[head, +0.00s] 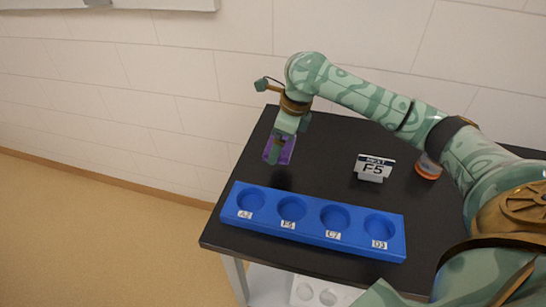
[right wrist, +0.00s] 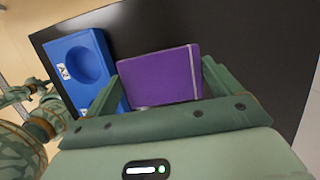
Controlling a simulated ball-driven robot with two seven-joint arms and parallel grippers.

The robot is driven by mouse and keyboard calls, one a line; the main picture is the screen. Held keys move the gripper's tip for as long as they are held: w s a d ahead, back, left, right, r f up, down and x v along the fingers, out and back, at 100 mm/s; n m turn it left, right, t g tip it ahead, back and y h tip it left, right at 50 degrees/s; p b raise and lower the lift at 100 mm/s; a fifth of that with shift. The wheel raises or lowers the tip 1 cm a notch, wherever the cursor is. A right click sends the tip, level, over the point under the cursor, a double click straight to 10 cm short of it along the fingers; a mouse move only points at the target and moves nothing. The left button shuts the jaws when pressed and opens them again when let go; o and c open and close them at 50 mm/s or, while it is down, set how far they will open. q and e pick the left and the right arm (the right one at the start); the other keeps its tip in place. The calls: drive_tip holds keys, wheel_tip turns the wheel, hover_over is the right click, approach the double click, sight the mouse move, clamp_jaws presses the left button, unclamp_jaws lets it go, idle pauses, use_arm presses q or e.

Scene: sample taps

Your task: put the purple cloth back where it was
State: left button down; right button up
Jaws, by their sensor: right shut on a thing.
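The purple cloth (head: 287,153) is a flat purple rectangle at the far left part of the black table. In the right wrist view the cloth (right wrist: 160,76) looks stiff and book-like, with a pale band near its right edge. My right gripper (head: 279,149) reaches over from the right and is shut on it, with one finger at each side in the right wrist view (right wrist: 158,70). Whether the cloth touches the table or hangs just above it I cannot tell. My left gripper is not in the head view.
A blue rack (head: 312,241) with several round wells, labelled A2, F5, C7 and D3, lies along the table's near edge.

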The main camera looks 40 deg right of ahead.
drive_tip(key=w+f, duration=0.1)
drive_tip(key=w+f+b, duration=0.1)
drive_tip(key=f, duration=0.1)
drive_tip(key=shift+w+d+f, duration=0.25)
drive_tip(key=shift+w+d, duration=0.1)
wheel_tip(320, 180, down, 4)
drive_tip(key=shift+w+d+r+b, duration=0.1)
drive_tip(key=shift+w+r+b, duration=0.1)
drive_tip(key=shift+b, duration=1.05)
drive_tip(key=shift+s+r, duration=0.1)
drive_tip(key=shift+r, duration=0.1)
drive_tip(key=o, duration=0.7)
use_arm(q)
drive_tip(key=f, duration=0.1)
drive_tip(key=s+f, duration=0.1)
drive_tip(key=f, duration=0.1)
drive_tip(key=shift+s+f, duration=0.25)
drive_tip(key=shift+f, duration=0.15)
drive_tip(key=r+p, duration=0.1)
drive_tip(key=p, duration=0.1)
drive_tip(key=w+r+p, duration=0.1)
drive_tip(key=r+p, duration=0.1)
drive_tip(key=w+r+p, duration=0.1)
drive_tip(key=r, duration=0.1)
drive_tip(key=shift+p, duration=0.4)
use_arm(e)
drive_tip(key=v, duration=1.2)
